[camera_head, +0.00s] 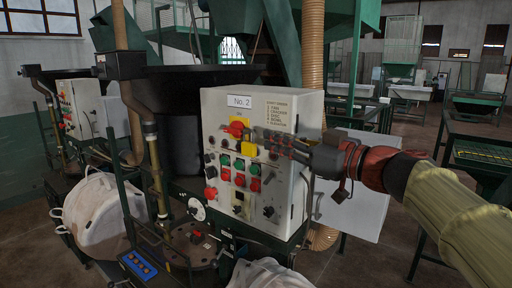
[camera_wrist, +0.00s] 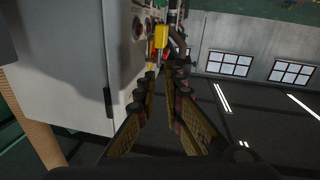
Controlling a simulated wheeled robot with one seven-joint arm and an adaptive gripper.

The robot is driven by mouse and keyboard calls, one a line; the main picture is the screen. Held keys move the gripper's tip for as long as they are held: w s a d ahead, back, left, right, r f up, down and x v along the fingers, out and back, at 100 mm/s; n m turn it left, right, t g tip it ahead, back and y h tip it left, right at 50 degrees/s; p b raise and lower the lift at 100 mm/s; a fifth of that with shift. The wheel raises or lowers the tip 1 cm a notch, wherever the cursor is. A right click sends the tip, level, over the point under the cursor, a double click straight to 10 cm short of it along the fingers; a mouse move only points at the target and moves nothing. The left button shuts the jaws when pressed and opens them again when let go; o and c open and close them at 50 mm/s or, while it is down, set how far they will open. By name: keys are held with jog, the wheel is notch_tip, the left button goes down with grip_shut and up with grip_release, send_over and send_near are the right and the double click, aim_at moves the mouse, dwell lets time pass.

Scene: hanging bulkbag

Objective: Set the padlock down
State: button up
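The padlock (camera_head: 247,150) has a small yellow body and shows against the front of the grey control box, just below and right of the red rotary switch (camera_head: 235,129). In the wrist view its yellow body (camera_wrist: 161,37) is at the top, at the fingertips. My gripper (camera_head: 258,140) reaches in from the right across the box front. In the wrist view its two long fingers (camera_wrist: 163,72) come close together at the padlock and look shut on it. The exact contact and the shackle are hard to make out.
The control box (camera_head: 213,110) carries red and green buttons and dark knobs. Its door (camera_head: 355,210) stands open at the right. A round machine table (camera_head: 185,245) with a blue strip (camera_head: 138,266) is below left. A white bulk bag (camera_head: 95,215) hangs at the left.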

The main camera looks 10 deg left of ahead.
aim_at(253, 132)
jog(key=b+x, duration=0.2)
jog(key=x, duration=0.3)
jog(key=shift+w+a, duration=0.1)
jog(key=shift+w, duration=0.05)
jog(key=shift+w+a+r, duration=0.15)
jog(key=shift+w+a, duration=0.05)
jog(key=shift+a, duration=0.05)
grip_shut()
jog(key=shift+r, duration=0.15)
dwell(0.5)
